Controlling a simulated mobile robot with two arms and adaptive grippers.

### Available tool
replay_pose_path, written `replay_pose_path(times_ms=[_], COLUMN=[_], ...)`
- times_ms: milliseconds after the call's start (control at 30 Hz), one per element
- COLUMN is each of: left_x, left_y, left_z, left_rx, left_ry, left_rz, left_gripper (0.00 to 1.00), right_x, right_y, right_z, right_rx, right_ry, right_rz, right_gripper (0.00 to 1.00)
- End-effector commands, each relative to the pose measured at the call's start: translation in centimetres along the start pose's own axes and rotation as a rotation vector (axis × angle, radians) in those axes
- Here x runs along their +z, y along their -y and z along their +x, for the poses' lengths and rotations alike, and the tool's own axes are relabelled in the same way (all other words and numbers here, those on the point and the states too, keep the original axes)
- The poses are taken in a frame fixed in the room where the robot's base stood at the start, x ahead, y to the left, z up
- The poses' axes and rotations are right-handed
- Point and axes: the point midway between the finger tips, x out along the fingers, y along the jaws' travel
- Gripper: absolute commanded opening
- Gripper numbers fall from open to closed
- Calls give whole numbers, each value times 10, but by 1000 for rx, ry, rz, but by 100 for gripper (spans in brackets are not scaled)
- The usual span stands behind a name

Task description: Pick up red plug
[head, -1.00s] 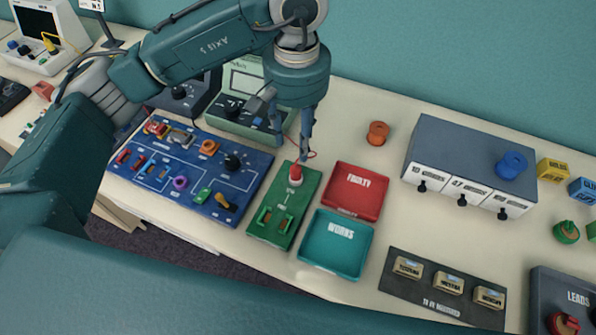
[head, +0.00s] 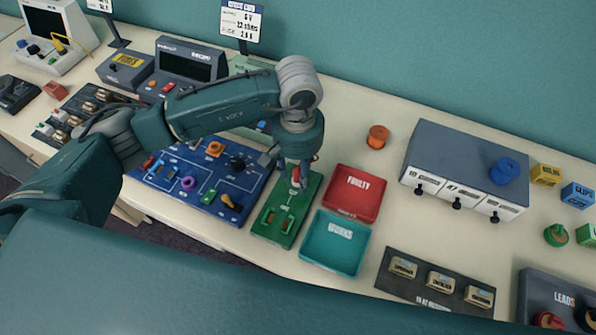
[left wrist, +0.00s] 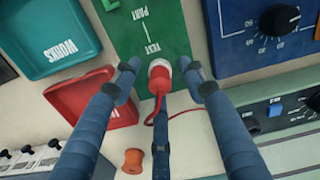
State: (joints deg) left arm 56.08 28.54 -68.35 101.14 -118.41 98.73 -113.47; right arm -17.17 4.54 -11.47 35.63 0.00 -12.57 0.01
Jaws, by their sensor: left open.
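The red plug (left wrist: 160,83) sits at the end of the green test board (left wrist: 123,26), with a white collar at its base and a red cord trailing from it in the left wrist view. In the head view the plug (head: 296,175) shows partly behind my left gripper (head: 292,178). The left gripper (left wrist: 160,70) is open, with its fingers spread on either side of the plug; I cannot tell whether they touch it. My right gripper is not in view.
A red FAULTY tray (head: 377,203) and a teal WORKS tray (head: 306,249) stand right of the green board. A blue circuit board (head: 222,209) lies close on its left. An orange spool (head: 378,137) and a grey drawer box (head: 446,150) stand farther right.

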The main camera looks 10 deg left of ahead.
Motion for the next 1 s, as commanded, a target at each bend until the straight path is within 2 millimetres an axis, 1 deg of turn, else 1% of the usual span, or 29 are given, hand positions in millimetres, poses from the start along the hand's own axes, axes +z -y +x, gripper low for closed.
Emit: replay_pose_path(times_ms=[167, 267, 300, 400, 767, 867, 1000], left_x=[0, 0, 0, 0, 0, -1, -1], left_y=[0, 0, 0, 0, 0, 0, 0], left_z=[1, 1, 0, 0, -2, -7, -24], left_rx=[0, 0, 0, 0, 1, 1, 1], left_ry=[0, 0, 0, 0, -1, -1, -5], left_rz=[1, 1, 1, 0, 0, 0, 1], left_gripper=[42, 25, 17, 0, 0, 0, 0], right_x=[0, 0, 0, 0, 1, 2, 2], right_y=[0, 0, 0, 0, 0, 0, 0], right_z=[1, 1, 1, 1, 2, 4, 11], right_rx=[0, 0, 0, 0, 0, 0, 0], right_ry=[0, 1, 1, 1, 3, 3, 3], right_rz=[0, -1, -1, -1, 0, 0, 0], right_gripper=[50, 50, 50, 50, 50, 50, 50])
